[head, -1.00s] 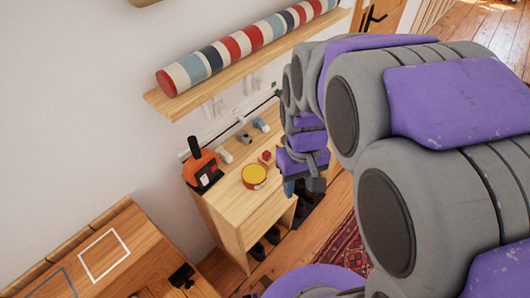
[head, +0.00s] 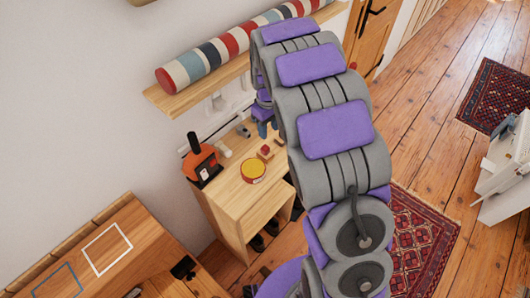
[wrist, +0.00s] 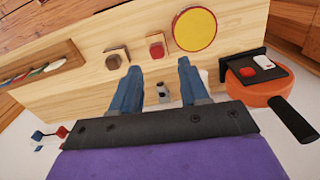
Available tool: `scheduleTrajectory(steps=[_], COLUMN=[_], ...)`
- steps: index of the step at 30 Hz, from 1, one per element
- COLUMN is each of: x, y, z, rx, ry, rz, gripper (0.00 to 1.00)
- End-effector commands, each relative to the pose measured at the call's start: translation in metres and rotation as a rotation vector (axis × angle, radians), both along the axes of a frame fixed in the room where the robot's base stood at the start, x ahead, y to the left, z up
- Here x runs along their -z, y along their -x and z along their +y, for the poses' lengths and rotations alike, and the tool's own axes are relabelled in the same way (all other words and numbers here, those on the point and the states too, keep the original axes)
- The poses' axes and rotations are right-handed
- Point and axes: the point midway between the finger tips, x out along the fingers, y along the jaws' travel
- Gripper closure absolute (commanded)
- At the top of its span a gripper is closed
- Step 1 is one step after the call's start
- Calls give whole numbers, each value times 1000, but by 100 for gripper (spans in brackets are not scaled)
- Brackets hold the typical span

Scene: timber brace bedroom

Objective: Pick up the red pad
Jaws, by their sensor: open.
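The red pad (wrist: 156,48) is a small red piece on a light wooden block, on top of the wooden cabinet (wrist: 75,85). In the head view, the red pad (head: 265,149) sits beside a yellow disc with a red rim. My gripper (wrist: 157,70) is open, with two blue fingers apart and nothing between their tips. In the head view my arm hides most of the gripper (head: 264,130), which is over the cabinet's back part.
The yellow disc (wrist: 194,30) is close to the pad, and a brown-topped block (wrist: 117,54) stands on its other side. A small grey item (wrist: 162,91) shows between the fingers. An orange device (head: 200,163) stands at the cabinet's left end. A shelf (head: 168,102) hangs above.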

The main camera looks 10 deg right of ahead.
Motion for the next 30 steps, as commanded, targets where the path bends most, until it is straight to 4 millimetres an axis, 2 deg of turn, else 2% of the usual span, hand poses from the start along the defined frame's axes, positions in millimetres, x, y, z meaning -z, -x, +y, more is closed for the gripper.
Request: scheduleTrajectory(steps=[3,9,14,24,30], x=[17,28,40,93,104], y=[-18,-33,-33,-32,-32], z=[4,8,8,7,7], rx=[-41,-77,-81,-79,-79], ry=[-7,-13,-13,-13,-14], rz=[-5,-18,-16,-13,-14], gripper=[55,55,55,55,55])
